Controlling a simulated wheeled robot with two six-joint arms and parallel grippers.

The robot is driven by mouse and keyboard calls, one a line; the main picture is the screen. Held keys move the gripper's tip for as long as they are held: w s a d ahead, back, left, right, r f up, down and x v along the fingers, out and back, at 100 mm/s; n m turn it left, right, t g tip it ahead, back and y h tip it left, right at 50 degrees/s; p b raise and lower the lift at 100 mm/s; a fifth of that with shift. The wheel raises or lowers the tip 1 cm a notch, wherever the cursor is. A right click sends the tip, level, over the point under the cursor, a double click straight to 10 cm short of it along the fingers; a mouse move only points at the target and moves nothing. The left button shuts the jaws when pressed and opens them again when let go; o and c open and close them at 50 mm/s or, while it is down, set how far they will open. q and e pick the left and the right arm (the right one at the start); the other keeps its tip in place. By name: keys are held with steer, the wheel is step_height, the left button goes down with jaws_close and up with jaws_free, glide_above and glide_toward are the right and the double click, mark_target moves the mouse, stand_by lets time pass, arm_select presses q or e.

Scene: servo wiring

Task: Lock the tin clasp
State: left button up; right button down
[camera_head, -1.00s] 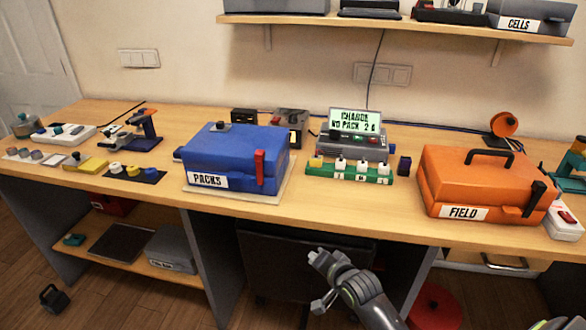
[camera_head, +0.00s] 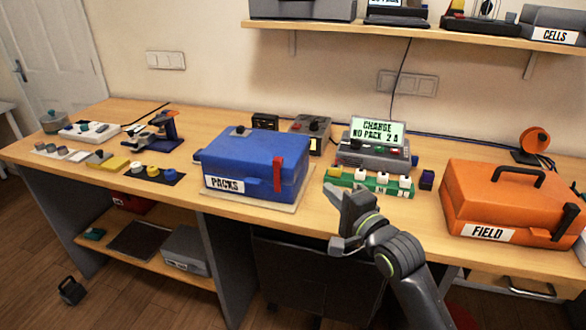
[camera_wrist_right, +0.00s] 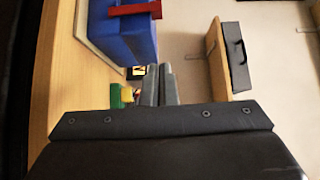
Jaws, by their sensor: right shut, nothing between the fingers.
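The blue tin (camera_head: 250,160) labelled PACKS stands closed on a pale mat (camera_head: 285,197) in the head view. Its red clasp (camera_head: 277,175) hangs upright at the right end of the front; I cannot tell whether it is locked. The right wrist view shows the tin (camera_wrist_right: 112,25) and the red clasp (camera_wrist_right: 135,10) at the upper left. My right gripper (camera_head: 345,195) is at the desk's front edge, right of the tin and apart from it. Its fingers (camera_wrist_right: 160,78) are shut with nothing between them. My left gripper is out of view.
A green strip with white blocks (camera_head: 370,181) and a grey charger with a lit screen (camera_head: 375,145) stand right of the tin. An orange FIELD case (camera_head: 490,205) stands farther right. Small parts lie to the left. A shelf (camera_head: 410,38) hangs above.

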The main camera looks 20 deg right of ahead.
glide_toward(278, 175)
steer(key=w+d+r, duration=0.3)
steer(key=w+d, duration=0.1)
steer(key=w, duration=0.1)
steer(key=shift+w+a+p, duration=0.2)
steer(key=shift+w+a, duration=0.35)
steer(key=shift+a, duration=0.3)
steer(key=shift+w+a+p, duration=0.15)
steer(key=shift+w+a, duration=0.45)
steer(key=shift+a, duration=0.2)
